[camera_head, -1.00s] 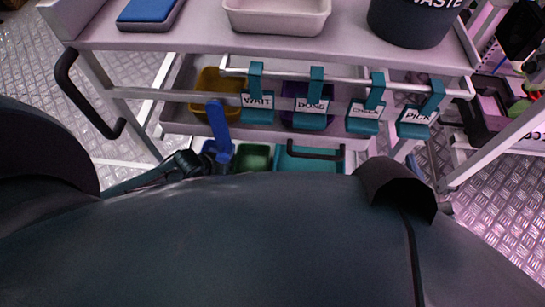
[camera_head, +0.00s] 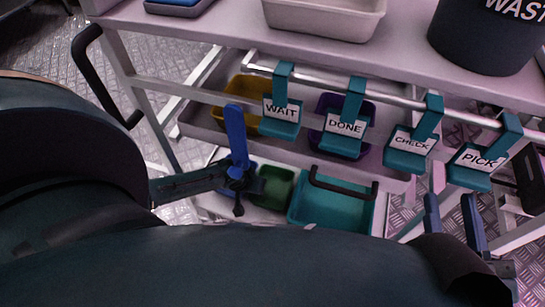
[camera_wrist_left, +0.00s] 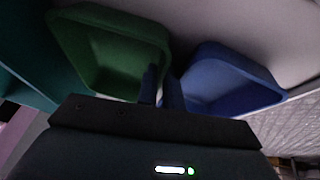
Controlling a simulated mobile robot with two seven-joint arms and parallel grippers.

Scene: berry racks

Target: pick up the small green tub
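The small green tub (camera_head: 277,186) stands on the lower shelf, between a blue tub and a teal crate. In the left wrist view the green tub (camera_wrist_left: 112,55) fills the upper left and looks empty. My left gripper (camera_head: 238,172) is over the gap beside the green tub, partly hiding the blue tub. In the left wrist view its fingers (camera_wrist_left: 161,88) are close together near the facing walls of the green and blue tubs; contact cannot be told. My right gripper (camera_head: 453,218) is open and empty at the lower right, below the PICK sign.
The blue tub (camera_wrist_left: 235,80) is close beside the green one. A teal crate (camera_head: 330,211) with a black handle stands on its other side. Above are a yellow tub (camera_head: 240,92), a purple tub (camera_head: 340,149) and a rail (camera_head: 330,80) with hanging signs.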

